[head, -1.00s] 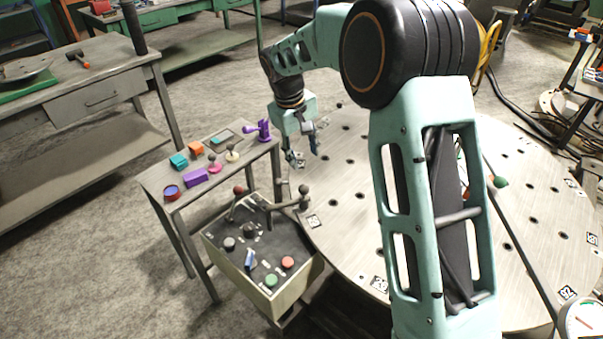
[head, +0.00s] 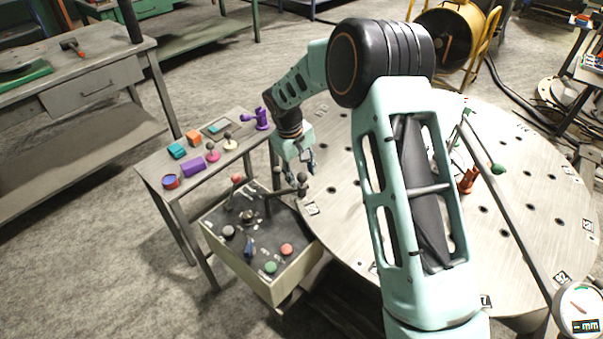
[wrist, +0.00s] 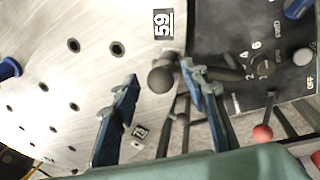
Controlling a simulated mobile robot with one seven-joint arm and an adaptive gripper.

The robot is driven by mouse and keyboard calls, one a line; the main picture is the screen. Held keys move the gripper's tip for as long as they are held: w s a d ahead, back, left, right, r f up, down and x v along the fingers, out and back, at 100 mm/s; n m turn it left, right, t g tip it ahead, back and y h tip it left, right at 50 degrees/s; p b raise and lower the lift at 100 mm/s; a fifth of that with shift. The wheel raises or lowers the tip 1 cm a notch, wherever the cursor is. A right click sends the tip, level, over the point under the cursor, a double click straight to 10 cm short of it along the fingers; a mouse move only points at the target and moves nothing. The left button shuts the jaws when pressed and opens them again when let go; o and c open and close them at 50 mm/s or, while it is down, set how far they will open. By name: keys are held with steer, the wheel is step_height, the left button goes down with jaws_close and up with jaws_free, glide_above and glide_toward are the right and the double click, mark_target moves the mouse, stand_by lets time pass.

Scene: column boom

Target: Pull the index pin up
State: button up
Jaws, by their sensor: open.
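A dark grey ball knob (wrist: 161,79) on a short stem, which looks like the index pin's handle, stands at the edge of the round table beside the control box. In the head view the knob (head: 302,178) shows just below my gripper (head: 311,164). In the wrist view my gripper (wrist: 160,74) is open, with one blue finger on each side of the knob. The fingers appear apart from it, and I cannot tell the exact height between them. A grey bar runs right from the knob, partly hidden by the right finger. The pin's lower part is hidden.
The control box (head: 262,292) has a red-knobbed lever (wrist: 263,132), a dial and several buttons close by. The round steel table (head: 345,225) has several holes. A small side table (head: 200,143) holds coloured parts. A blue piece (wrist: 9,69) stands on the round table.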

mark_target(303, 173)
jaws_close()
steer(key=shift+w+r+p, duration=0.1)
steer(key=shift+r+p, duration=0.55)
steer(key=shift+r, duration=1.1)
steer(key=shift+c, duration=0.2)
jaws_free()
steer(key=shift+r, duration=0.15)
steer(key=shift+o, duration=0.2)
step_height(303, 173, up, 12)
steer(key=s+a, duration=0.1)
steer(key=shift+s+a+f, duration=0.2)
steer(key=shift+s+a, duration=0.15)
steer(key=shift+a, duration=0.05)
